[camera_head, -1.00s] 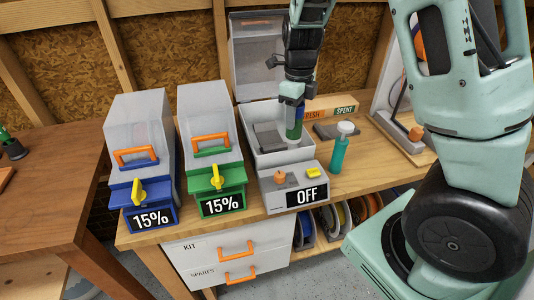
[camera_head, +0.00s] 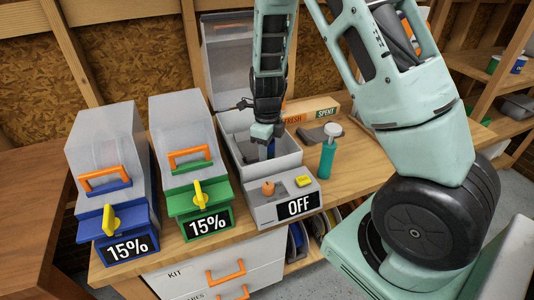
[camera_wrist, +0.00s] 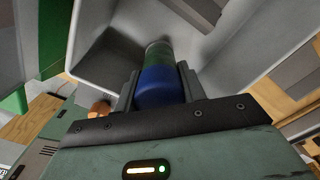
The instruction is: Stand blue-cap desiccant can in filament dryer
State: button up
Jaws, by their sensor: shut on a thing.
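The grey filament dryer (camera_head: 262,212) stands on the bench with its lid raised and its display reading OFF. My gripper (camera_head: 266,136) points down into its open bin and is shut on the blue-cap desiccant can (camera_wrist: 160,86). In the wrist view the can has a blue cap between the fingers, a green body beyond and a pale grey end. In the head view only a small blue part of it (camera_head: 271,149) shows below the fingers. The can looks roughly upright, inside the bin walls. I cannot tell whether its far end touches the floor.
A teal bottle with a pale cap (camera_head: 329,150) stands close to the dryer's right side. A blue-fronted dryer (camera_head: 112,222) and a green-fronted dryer (camera_head: 200,200), both reading 15%, stand to the left. A FRESH/SPENT box (camera_head: 308,110) and a dark flat item lie behind the bottle.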

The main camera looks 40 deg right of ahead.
jog(key=shift+f, duration=0.85)
jog(key=o, duration=0.8)
jog(key=shift+f, duration=0.1)
jog(key=shift+c, duration=0.2)
